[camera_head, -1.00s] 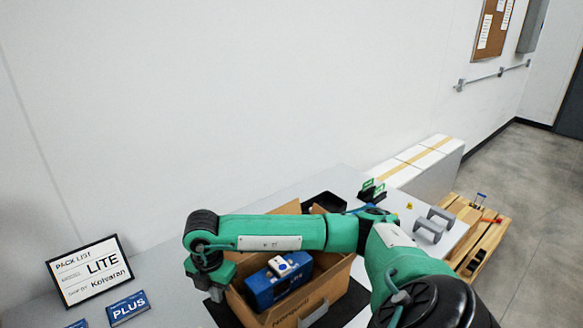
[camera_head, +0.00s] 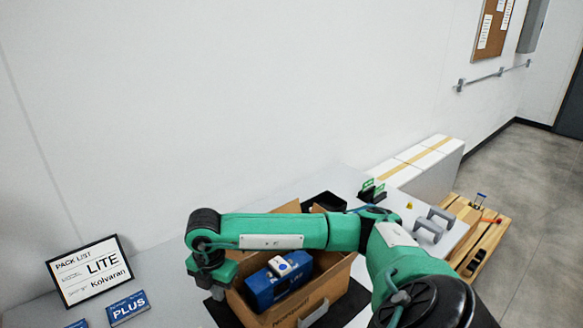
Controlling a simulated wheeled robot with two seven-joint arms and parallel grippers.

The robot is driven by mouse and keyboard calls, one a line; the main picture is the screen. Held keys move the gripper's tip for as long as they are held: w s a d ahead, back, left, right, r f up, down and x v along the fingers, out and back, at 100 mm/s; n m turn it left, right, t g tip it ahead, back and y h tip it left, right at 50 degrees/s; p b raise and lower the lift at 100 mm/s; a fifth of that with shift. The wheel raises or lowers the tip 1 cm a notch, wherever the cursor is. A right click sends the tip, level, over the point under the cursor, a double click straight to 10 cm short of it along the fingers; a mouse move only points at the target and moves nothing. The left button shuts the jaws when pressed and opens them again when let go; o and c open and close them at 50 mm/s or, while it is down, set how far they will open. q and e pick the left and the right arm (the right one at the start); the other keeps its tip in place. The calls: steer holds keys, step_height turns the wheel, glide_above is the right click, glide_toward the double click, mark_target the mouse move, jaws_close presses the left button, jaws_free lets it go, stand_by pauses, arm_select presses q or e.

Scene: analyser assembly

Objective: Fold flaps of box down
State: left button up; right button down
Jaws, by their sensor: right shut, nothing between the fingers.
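The open brown cardboard box (camera_head: 342,282) stands on a dark mat on the table, in the lower middle of the head view. A blue unit (camera_head: 266,293) with a white part on top lies inside it. A rear flap (camera_head: 290,207) sticks up behind my right arm. My right arm reaches across above the box from the right. My right gripper (camera_head: 217,292) points down at the box's left edge, shut and empty. I cannot tell whether it touches the cardboard there. My arm hides part of the box's back, and the picture's lower edge cuts off its front. My left gripper is out of view.
A framed pack list (camera_head: 90,272) reading LITE and a blue PLUS sign (camera_head: 128,308) stand at left. A black tray (camera_head: 328,202) and grey handle-like parts (camera_head: 433,224) lie behind and right. White boxes (camera_head: 420,165) and a wooden pallet (camera_head: 480,235) stand beyond the table.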

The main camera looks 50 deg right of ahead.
steer(key=d, duration=0.1)
steer(key=d+r, duration=0.1)
steer(key=s+d, duration=0.1)
steer(key=shift+d+r, duration=0.15)
steer(key=shift+d, duration=0.2)
steer(key=s+d+f+b, duration=0.2)
steer(key=d+f+b, duration=0.2)
steer(key=d+b, duration=0.3)
steer(key=shift+d+f, duration=0.3)
steer(key=shift+d, duration=0.65)
steer(key=shift+f+b, duration=0.25)
steer(key=shift+b, duration=0.15)
stand_by(0.6)
